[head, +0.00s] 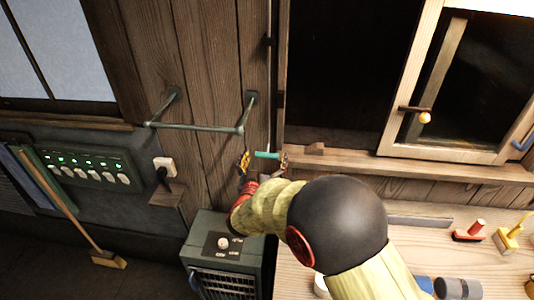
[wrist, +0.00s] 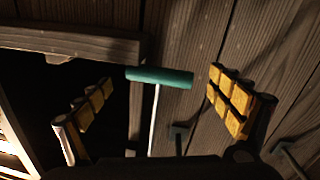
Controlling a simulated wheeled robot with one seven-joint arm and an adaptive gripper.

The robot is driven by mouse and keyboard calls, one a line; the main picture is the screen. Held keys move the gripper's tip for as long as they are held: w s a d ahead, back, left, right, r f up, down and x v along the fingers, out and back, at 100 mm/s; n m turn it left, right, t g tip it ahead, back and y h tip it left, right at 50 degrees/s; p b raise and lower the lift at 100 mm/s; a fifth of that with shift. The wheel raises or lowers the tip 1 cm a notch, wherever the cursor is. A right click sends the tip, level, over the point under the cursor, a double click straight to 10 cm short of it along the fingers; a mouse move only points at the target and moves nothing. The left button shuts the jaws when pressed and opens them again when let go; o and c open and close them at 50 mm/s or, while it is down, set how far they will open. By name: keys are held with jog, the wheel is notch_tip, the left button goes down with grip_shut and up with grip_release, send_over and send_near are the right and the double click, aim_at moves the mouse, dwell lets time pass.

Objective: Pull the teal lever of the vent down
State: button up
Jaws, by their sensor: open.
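The teal lever (head: 267,154) is a short horizontal bar on a thin pale rod, beside the window frame at the plank wall. In the wrist view the teal lever (wrist: 160,77) lies across the gap between the fingers, with its rod (wrist: 153,120) running down the picture. My gripper (head: 264,161) is open, with one yellow-padded finger toward each end of the bar. In the wrist view my gripper (wrist: 160,84) shows gaps between both pads and the bar. I cannot tell how far the bar lies beyond the fingertips. The vent itself is not clearly seen.
A metal wall rail (head: 195,128) is left of the lever. A green heater box (head: 222,245) stands below left. An open window sash (head: 385,130) and sill are to the right, above a workbench (head: 415,235) with brushes. A broom (head: 65,210) leans at far left.

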jog(key=v, duration=1)
